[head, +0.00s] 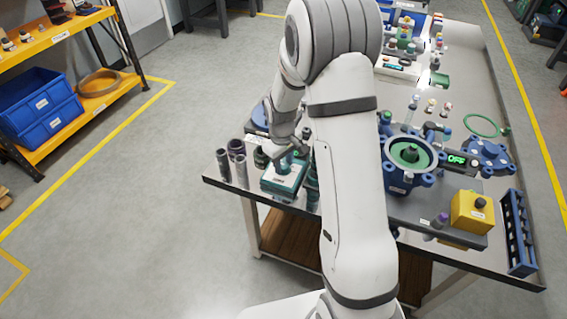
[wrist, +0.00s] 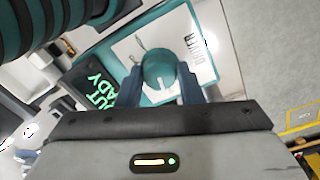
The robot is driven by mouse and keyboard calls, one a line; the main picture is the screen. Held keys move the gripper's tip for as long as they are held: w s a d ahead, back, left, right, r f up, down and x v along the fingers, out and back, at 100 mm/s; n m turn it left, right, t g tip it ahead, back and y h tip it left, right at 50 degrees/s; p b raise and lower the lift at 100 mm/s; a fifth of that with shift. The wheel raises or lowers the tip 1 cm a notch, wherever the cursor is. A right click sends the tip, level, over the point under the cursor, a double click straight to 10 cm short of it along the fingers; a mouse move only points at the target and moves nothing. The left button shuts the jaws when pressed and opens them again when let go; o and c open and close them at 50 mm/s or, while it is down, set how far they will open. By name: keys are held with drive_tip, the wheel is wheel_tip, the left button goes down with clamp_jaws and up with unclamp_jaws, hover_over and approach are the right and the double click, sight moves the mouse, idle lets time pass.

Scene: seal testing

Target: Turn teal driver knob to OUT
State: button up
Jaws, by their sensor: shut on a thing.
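The teal driver knob (wrist: 160,68) sits on a white plate with dark lettering on the teal driver box (wrist: 203,22). My gripper (wrist: 160,86) is shut on the knob, one dark finger on each side. A dark display (wrist: 98,90) beside the plate shows green text that reads "OUT" and what looks like "READY", partly cut off. In the head view the driver box (head: 283,184) stands at the table's near left corner, with the knob (head: 285,166) under my gripper (head: 286,155). My arm hides part of the table there.
Dark cylinders (head: 223,165) stand left of the box, close to the table edge. Right of my arm are a blue round fixture with a green centre (head: 411,155), a display reading "OFF" (head: 457,160), a yellow block (head: 471,212) and a blue rack (head: 518,232).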

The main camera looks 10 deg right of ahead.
sight(283, 166)
drive_tip(key=shift+n, duration=0.4)
drive_tip(key=o, duration=1)
drive_tip(key=shift+c, duration=0.2)
wheel_tip(283, 166, up, 8)
drive_tip(key=shift+s+a+f, duration=0.1)
